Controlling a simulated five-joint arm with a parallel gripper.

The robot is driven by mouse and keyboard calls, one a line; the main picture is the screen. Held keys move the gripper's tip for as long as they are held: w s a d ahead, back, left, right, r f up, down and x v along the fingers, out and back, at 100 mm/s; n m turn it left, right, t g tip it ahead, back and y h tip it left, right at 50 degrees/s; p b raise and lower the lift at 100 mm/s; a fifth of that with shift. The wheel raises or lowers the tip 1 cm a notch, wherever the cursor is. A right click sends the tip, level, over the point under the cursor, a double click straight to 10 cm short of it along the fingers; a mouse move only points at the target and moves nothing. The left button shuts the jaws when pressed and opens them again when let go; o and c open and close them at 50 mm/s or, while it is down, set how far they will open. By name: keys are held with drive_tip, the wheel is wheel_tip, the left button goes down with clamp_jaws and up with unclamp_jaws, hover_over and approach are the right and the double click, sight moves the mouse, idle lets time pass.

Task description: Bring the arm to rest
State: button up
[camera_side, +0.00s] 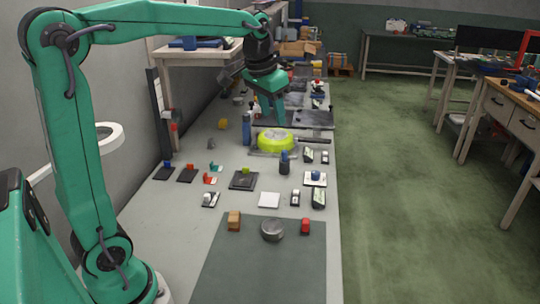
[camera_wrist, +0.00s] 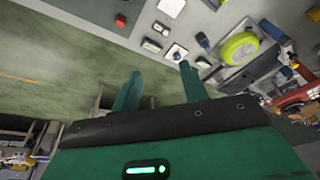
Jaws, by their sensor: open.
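My arm is the green jointed arm, stretched out over the long grey table in the side view. My gripper (camera_side: 271,112) points down above the table, just behind the yellow-green round pan (camera_side: 275,140). In the wrist view my gripper (camera_wrist: 160,82) shows two green fingers set well apart, with nothing between them. The yellow-green pan also shows in the wrist view (camera_wrist: 238,46), at the upper right. In the side view the gripper covers part of the table behind it.
Small blocks and devices cover the table, among them a blue bottle (camera_side: 247,129), a black square pad (camera_side: 243,180) and a white square (camera_side: 269,200).

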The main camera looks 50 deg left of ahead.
drive_tip(key=s+d+f+t, duration=0.1)
drive_tip(key=s+d+f, duration=0.2)
drive_tip(key=s, duration=0.7)
drive_tip(key=s+d+f+t, duration=0.1)
drive_tip(key=s+d+f, duration=0.2)
drive_tip(key=s, duration=0.7)
drive_tip(key=shift+d+h, duration=0.3)
drive_tip(key=shift+d, duration=0.1)
